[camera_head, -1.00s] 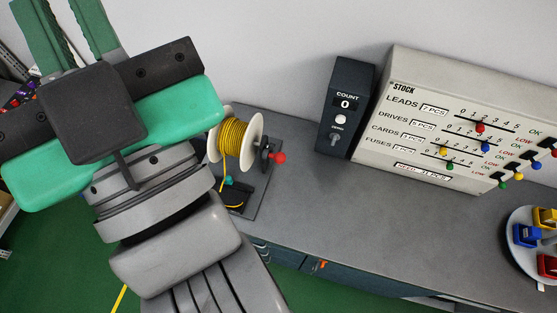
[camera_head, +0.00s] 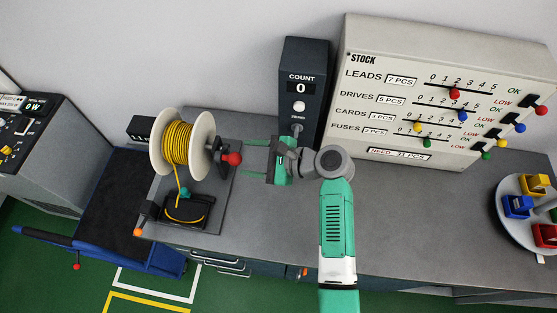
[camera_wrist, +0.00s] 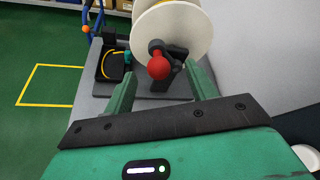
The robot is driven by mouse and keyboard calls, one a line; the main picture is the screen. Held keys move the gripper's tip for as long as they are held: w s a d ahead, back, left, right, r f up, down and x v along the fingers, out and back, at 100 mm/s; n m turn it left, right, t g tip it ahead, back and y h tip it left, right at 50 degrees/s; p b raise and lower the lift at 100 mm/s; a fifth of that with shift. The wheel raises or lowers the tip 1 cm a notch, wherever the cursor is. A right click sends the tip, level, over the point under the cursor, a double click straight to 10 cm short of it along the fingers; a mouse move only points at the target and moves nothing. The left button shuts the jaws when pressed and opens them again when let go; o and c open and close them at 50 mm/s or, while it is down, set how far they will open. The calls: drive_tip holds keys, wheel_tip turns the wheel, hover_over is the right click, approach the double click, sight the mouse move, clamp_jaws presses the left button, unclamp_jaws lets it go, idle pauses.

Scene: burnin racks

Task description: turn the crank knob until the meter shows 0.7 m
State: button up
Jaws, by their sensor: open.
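The red crank knob (camera_head: 232,159) sits on a dark crank arm at the right side of a white spool (camera_head: 204,146) wound with yellow cable. In the wrist view the knob (camera_wrist: 158,68) shows ahead of my gripper (camera_wrist: 160,85), roughly centred between its two green fingers. My gripper (camera_head: 262,158) is open and empty, to the right of the knob in the head view, with its fingers pointing at it. I cannot tell exactly how much gap is left. A small dark meter box (camera_head: 141,129) stands behind the spool at the left; its reading is too small to make out.
A COUNT box (camera_head: 305,75) showing 0 stands behind my gripper. A STOCK board (camera_head: 400,60) with coloured sliders stands at the back right. A round tray (camera_head: 510,187) with coloured parts lies at the far right. A blue cart (camera_head: 110,205) is left of the bench.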

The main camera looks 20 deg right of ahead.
sight(238, 159)
drive_tip(key=shift+s+d+f+m, duration=0.25)
drive_tip(key=shift+d+f+m, duration=0.05)
drive_tip(key=shift+f, duration=0.1)
drive_tip(key=shift+w+a, duration=0.2)
drive_tip(key=shift+a, duration=0.1)
drive_tip(key=x, duration=0.7)
drive_tip(key=shift+a, duration=0.2)
drive_tip(key=c, duration=1)
drive_tip(key=shift+s+a+f+b, duration=0.15)
drive_tip(key=shift+s+f, duration=0.2)
drive_tip(key=shift+f, duration=0.4)
drive_tip(key=shift+s+a+f+b, duration=0.15)
drive_tip(key=shift+s+f, duration=0.2)
drive_tip(key=shift+f, duration=0.35)
drive_tip(key=shift+d, duration=0.1)
